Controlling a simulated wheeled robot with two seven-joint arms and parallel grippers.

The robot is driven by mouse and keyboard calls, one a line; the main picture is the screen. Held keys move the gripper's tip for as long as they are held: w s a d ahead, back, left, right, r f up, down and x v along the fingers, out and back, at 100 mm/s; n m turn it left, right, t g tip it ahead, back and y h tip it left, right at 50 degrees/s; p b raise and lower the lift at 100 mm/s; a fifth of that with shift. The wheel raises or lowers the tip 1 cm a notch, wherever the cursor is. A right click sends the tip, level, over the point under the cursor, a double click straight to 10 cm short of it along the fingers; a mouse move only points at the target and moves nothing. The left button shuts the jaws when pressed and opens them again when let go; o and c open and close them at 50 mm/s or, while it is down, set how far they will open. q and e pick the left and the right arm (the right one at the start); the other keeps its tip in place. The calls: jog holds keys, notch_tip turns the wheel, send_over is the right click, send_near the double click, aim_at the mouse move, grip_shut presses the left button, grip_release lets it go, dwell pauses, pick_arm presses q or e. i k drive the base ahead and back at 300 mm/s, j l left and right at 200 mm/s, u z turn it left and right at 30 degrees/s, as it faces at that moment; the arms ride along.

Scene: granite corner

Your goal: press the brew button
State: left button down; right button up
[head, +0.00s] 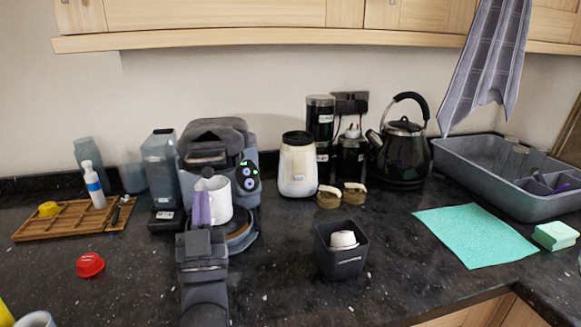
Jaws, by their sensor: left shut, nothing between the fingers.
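The grey coffee machine (213,145) stands against the back wall, left of centre. Its dark front panel (246,173) has a small green light and round, blue-ringed buttons; I cannot read which is the brew button. A white mug (219,196) stands at the front of the machine, partly hidden by my gripper. My left gripper (202,207) is shut with nothing in it, in front of the mug and to the left of and lower than the button panel. I cannot tell whether it touches the mug. My right gripper is not in view.
A dark square bin (341,262) sits in front. A wooden rack (62,224) and a red capsule (90,264) are left. A wooden cupboard edge (250,38) overhangs the back.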

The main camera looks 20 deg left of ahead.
aim_at(249, 183)
jog(key=k+l, duration=0.7)
jog(key=k, duration=0.2)
